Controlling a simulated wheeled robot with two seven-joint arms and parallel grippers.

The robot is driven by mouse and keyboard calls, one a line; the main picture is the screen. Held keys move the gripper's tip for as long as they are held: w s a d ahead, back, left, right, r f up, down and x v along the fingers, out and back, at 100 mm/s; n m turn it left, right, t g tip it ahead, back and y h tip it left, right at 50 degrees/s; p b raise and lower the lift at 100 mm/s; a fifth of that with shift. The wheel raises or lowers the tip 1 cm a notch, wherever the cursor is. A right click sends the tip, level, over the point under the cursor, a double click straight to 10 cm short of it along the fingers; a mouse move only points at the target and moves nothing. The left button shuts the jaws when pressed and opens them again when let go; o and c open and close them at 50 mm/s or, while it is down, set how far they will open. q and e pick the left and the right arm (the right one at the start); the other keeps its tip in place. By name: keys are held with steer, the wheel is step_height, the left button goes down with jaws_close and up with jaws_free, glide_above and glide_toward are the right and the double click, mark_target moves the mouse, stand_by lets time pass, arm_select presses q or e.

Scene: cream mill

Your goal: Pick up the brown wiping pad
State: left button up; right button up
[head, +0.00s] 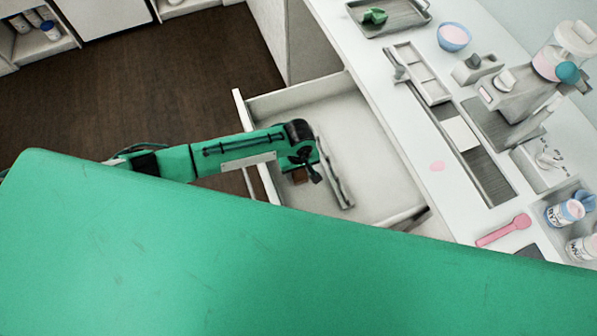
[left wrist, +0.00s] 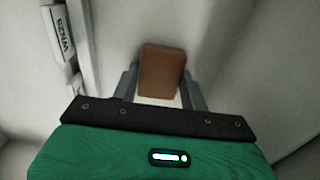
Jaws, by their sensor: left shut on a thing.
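The brown wiping pad (left wrist: 161,70) stands between the two grey fingers of my left gripper (left wrist: 161,86) in the left wrist view, with a finger against each side. In the head view my left gripper (head: 304,168) reaches down into the open drawer (head: 375,150), and only a small brown bit of the pad (head: 299,177) shows below it. My left gripper is shut on the pad. I cannot tell whether the pad touches the drawer floor. My right gripper is not in view.
A white wipes pack (left wrist: 60,34) lies beside a long divider (head: 335,172) in the drawer. The drawer walls surround my gripper. The white counter (head: 405,160) beyond carries a pink scoop (head: 503,231), a blue bowl (head: 454,37) and a grey tray (head: 400,20).

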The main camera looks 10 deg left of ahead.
mark_target(299, 172)
arm_select(q)
steer(key=shift+r, duration=0.15)
step_height(299, 172, up, 20)
steer(key=b, duration=0.2)
stand_by(0.4)
steer(key=shift+o, duration=0.4)
